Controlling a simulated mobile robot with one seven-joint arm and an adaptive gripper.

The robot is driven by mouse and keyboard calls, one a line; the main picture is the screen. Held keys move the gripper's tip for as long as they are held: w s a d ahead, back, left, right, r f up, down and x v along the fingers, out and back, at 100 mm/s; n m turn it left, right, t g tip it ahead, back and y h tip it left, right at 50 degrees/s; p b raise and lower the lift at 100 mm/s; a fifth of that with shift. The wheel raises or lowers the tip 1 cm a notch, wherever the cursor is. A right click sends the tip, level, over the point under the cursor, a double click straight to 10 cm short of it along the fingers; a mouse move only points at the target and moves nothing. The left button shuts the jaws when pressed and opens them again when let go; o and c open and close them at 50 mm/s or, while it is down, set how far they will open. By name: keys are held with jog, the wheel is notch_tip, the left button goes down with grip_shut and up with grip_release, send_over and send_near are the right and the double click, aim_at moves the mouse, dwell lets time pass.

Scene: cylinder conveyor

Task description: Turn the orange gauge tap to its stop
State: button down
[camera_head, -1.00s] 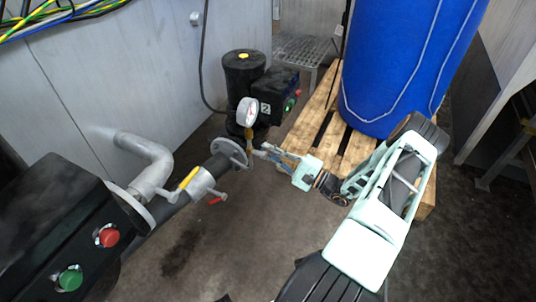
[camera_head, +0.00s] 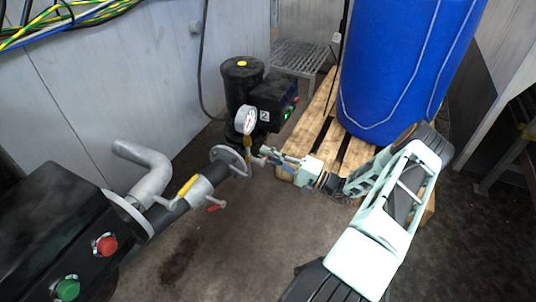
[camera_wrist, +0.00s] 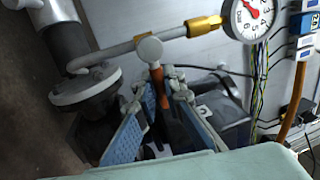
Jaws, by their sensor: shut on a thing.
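The pressure gauge (camera_head: 246,120) has a white dial with a red needle and stands on a brass fitting above the pipe flange. It also shows in the wrist view (camera_wrist: 252,16), joined to a grey pipe by a brass nut. The orange gauge tap (camera_wrist: 158,88) is a slim lever running from a round silver hub (camera_wrist: 149,50). My gripper (camera_wrist: 160,88) is shut on this lever, its blue-padded fingers on either side. In the head view my gripper (camera_head: 266,156) is just right of the gauge stem; the tap is too small to tell there.
A yellow-handled valve (camera_head: 187,185) and a red-handled one (camera_head: 216,205) sit on the pipe to the left. A black pump (camera_head: 242,85) stands behind the gauge. A blue barrel (camera_head: 400,60) on a wooden pallet (camera_head: 318,125) stands behind my arm.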

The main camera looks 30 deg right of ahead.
jog(key=shift+d, duration=0.1)
jog(key=c, duration=2)
grip_release()
jog(key=v, duration=1.2)
